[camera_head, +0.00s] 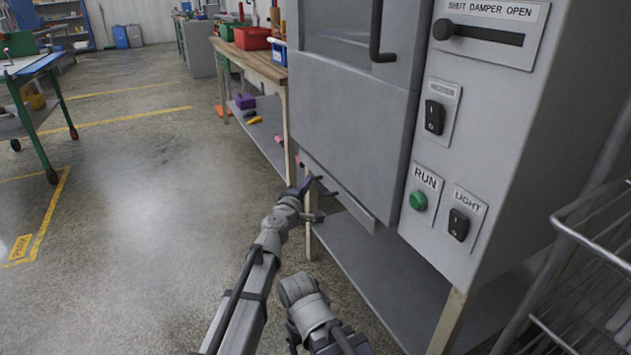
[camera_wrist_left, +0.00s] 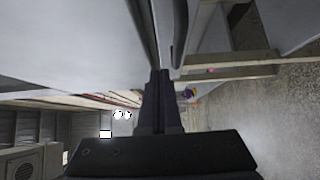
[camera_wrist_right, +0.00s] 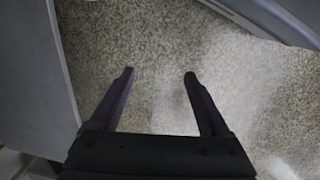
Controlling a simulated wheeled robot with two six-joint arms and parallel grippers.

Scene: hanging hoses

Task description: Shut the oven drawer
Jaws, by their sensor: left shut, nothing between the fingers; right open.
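The grey oven (camera_head: 350,110) stands right of centre in the head view. Its low, flat drawer (camera_head: 352,205) shows as a slim grey strip under the oven body, and its front edge seems to stand out a little. My left gripper (camera_head: 313,181) is shut and empty, with its tips at the drawer's front; I cannot tell whether they touch it. In the left wrist view its fingers (camera_wrist_left: 160,76) are together, close to grey panels. My right gripper (camera_wrist_right: 160,75) is open and empty above the concrete floor; in the head view only its arm shows clearly.
The oven's control panel has a green RUN button (camera_head: 418,201) and a LIGHT switch (camera_head: 459,225). A wire rack (camera_head: 590,260) stands at the right. A wooden workbench (camera_head: 250,62) with red bins is beyond the oven. The floor at the left is clear up to a green-legged table (camera_head: 35,130).

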